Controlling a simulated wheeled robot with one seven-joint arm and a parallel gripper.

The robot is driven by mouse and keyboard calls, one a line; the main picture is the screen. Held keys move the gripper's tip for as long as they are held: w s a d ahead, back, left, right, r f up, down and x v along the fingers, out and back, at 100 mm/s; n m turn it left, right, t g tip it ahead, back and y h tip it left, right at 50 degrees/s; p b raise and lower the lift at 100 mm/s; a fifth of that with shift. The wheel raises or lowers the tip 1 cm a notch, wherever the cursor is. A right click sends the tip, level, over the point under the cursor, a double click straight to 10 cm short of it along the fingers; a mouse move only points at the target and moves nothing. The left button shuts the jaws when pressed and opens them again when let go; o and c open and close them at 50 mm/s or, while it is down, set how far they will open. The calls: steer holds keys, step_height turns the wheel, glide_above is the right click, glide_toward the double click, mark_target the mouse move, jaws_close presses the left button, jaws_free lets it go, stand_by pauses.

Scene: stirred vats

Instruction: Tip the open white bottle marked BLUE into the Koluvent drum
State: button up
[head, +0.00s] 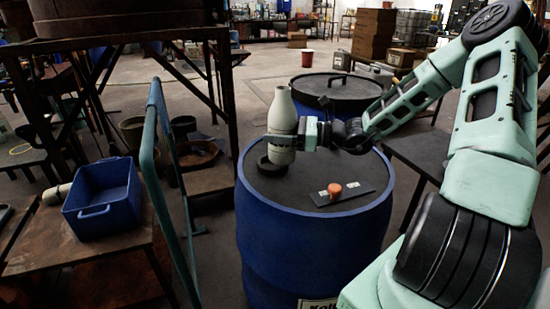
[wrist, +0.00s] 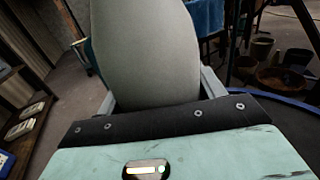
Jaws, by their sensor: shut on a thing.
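The white bottle (head: 282,112) stands upright over the top of the blue drum (head: 310,245). No cap shows on its neck. My gripper (head: 300,135) is shut on the bottle's body from the right. Dark marks on the bottle are too small to read. In the wrist view the bottle (wrist: 148,50) fills the space between the jaws.
An orange cap (head: 334,188) sits on a dark plate (head: 352,194) on the drum top. A second lidded drum (head: 335,88) stands behind. A teal rail (head: 150,165) rises left of the drum. A blue crate (head: 105,195) and a pale cylinder (head: 56,194) are on the left bench.

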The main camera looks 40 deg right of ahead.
steer(key=b, duration=0.2)
steer(key=f+h+b, duration=0.1)
steer(key=b, duration=0.1)
steer(key=shift+w+f+m+t+b, duration=0.15)
steer(key=shift+w+m+t+b, duration=0.1)
steer(key=shift+m+t+b, duration=0.15)
steer(key=shift+b, duration=0.35)
steer(key=shift+w+r+b, duration=0.1)
steer(key=shift+r+b, duration=0.2)
steer(key=shift+r, duration=0.05)
steer(key=shift+d+r+h+p, duration=0.15)
steer(key=shift+r+h+p, duration=0.05)
steer(key=shift+h+p, duration=0.25)
steer(key=shift+s, duration=0.25)
steer(key=shift+s+d+m+g+p, duration=0.2)
steer(key=shift+s+m+g+p, duration=0.1)
steer(key=shift+p, duration=0.35)
steer(key=shift+s+d+h+p, duration=0.15)
steer(key=shift+s+h+p, duration=0.1)
steer(key=shift+h+p, duration=0.15)
steer(key=shift+s+d+r+g+p, duration=0.1)
steer(key=shift+s+g+p, duration=0.05)
steer(key=shift+g+p, duration=0.25)
steer(key=shift+s, duration=0.1)
